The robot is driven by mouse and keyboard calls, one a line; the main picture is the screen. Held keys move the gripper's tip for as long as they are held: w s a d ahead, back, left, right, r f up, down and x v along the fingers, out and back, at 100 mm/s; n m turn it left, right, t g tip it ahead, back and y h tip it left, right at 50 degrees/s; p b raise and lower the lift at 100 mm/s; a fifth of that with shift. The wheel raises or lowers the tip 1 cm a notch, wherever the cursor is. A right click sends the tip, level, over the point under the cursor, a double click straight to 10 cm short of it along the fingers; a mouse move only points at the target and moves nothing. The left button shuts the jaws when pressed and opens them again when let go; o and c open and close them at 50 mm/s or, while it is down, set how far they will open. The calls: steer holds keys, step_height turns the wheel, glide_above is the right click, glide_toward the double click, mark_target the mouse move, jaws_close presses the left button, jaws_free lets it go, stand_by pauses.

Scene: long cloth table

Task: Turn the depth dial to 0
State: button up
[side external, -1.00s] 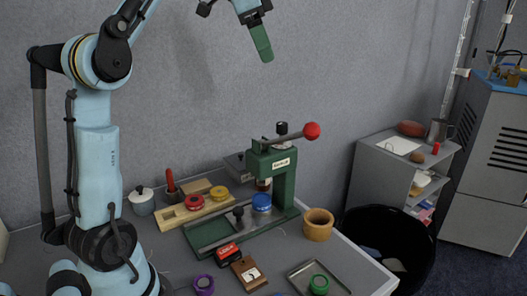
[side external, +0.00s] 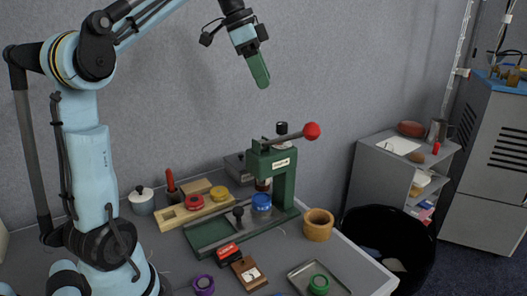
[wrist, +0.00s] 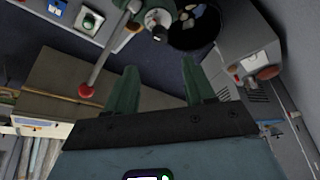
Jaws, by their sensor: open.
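A green press (side external: 284,180) stands on the table, with a lever ending in a red ball (side external: 312,131). A dark round knob (side external: 282,128) sits on top of the press; it may be the depth dial, and I cannot read its marks. The red ball (wrist: 86,91) also shows in the wrist view, left of my fingers. My gripper (wrist: 158,66) is open and empty, its two green fingers apart. In the side view my gripper (side external: 264,84) hangs in the air above the press, pointing down and slightly right, touching nothing.
Left of the press is a wooden block with red and yellow rings (side external: 186,212). A wooden cup (side external: 318,225) stands right of its base. A metal tray (side external: 335,287) holds a green ring. A black bin (side external: 410,238) stands off the right edge. The air around the gripper is free.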

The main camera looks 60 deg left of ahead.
mark_target(282, 123)
steer(key=x, duration=1.1)
steer(key=shift+w+d+f, duration=0.1)
steer(key=shift+w+f, duration=0.05)
steer(key=shift+f, duration=0.15)
steer(key=shift+c, duration=0.3)
jaws_close()
